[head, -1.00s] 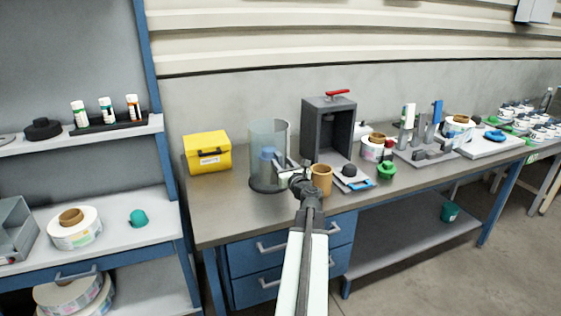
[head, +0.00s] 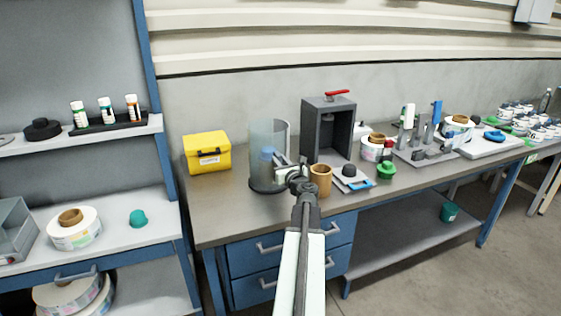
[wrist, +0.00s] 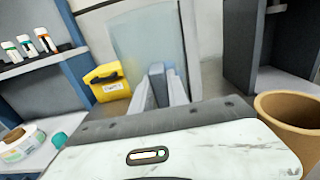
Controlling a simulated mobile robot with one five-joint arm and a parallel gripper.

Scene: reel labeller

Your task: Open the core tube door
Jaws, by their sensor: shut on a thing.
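The core tube (head: 283,135) stands upright on its dark round base (head: 268,186) on the bench, left of the grey cabinet. Its door (head: 262,135) is a clear, bluish curved panel facing me; it also fills the upper middle of the wrist view (wrist: 148,38). A blue shape shows dimly through it in the head view. My gripper (head: 279,163) is at the right front of the tube. In the wrist view its fingers (wrist: 160,88) are shut on a blue-grey upright piece, seemingly the door handle. The fingers partly hide the grip. How far the door stands open is unclear.
A brown cardboard core (head: 320,180) stands close right of my gripper. The grey cabinet (head: 312,130) with a red lever is behind it. A yellow box (head: 207,153) sits left of the tube, with bare bench between them.

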